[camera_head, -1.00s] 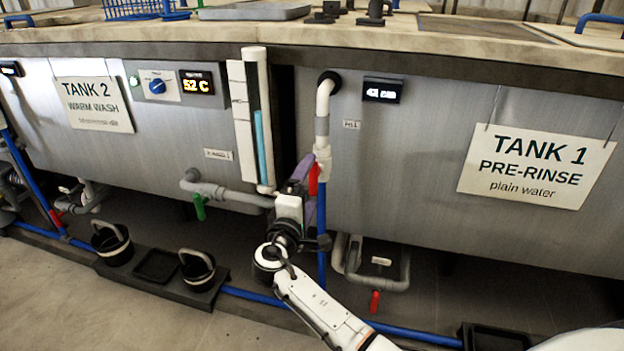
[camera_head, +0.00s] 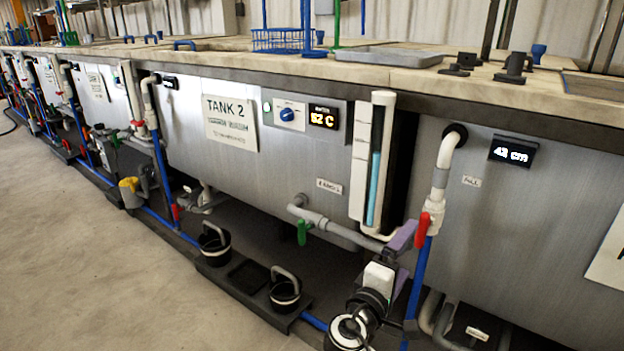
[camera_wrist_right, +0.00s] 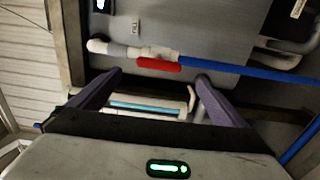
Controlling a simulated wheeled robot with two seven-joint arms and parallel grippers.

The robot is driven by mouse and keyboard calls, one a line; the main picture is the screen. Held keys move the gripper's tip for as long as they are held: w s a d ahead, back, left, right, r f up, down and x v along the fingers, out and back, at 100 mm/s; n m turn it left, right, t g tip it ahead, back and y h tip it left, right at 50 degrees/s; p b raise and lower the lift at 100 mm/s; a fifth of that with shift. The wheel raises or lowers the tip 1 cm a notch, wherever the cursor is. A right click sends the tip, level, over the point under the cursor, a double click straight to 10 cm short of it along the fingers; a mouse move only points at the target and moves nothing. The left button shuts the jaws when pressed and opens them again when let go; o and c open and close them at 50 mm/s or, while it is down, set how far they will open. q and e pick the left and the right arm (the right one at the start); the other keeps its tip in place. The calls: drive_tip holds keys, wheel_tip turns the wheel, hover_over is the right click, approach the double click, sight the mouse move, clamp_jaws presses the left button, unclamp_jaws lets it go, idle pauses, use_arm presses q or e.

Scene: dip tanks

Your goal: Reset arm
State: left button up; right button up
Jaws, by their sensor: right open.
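My right gripper (camera_head: 408,252) is in front of the tank row, at the pipework between tank 2 (camera_head: 210,160) and the tank on its right. Its purple fingers are spread apart in the right wrist view (camera_wrist_right: 150,95), with nothing held between them. The red valve handle (camera_head: 422,230) on the fill pipe is close to the fingertips in the head view. In the wrist view the red handle (camera_wrist_right: 158,64) lies beyond the fingers, apart from them. My left gripper is not in view.
A sight tube (camera_head: 375,165) with blue liquid stands between the tanks. A green valve handle (camera_head: 302,231) is on the drain pipe. Black buckets (camera_head: 285,289) stand on a low tray by the floor. A blue pipe (camera_head: 417,285) runs down from the red valve. The floor (camera_head: 90,240) at left is clear.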

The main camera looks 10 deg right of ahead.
drive_tip(key=s+a+f+m+g+y, duration=0.1)
drive_tip(key=s+a+f+y, duration=0.3)
drive_tip(key=s+f+y, duration=0.5)
drive_tip(key=s+a+f+m+g+y, duration=0.15)
drive_tip(key=s+a+f, duration=0.4)
drive_tip(key=f, duration=0.75)
drive_tip(key=s+a+m+y, duration=0.4)
drive_tip(key=s+a+y, duration=0.25)
drive_tip(key=s, duration=0.65)
use_arm(q)
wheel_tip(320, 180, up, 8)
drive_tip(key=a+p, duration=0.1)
drive_tip(key=p, duration=1.2)
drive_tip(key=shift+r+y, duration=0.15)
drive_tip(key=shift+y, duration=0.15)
use_arm(e)
wheel_tip(320, 180, up, 9)
drive_tip(key=s, duration=0.1)
drive_tip(key=shift+r+h, duration=0.15)
drive_tip(key=shift+h, duration=0.15)
drive_tip(key=shift+d+g, duration=0.1)
drive_tip(key=shift+g, duration=0.15)
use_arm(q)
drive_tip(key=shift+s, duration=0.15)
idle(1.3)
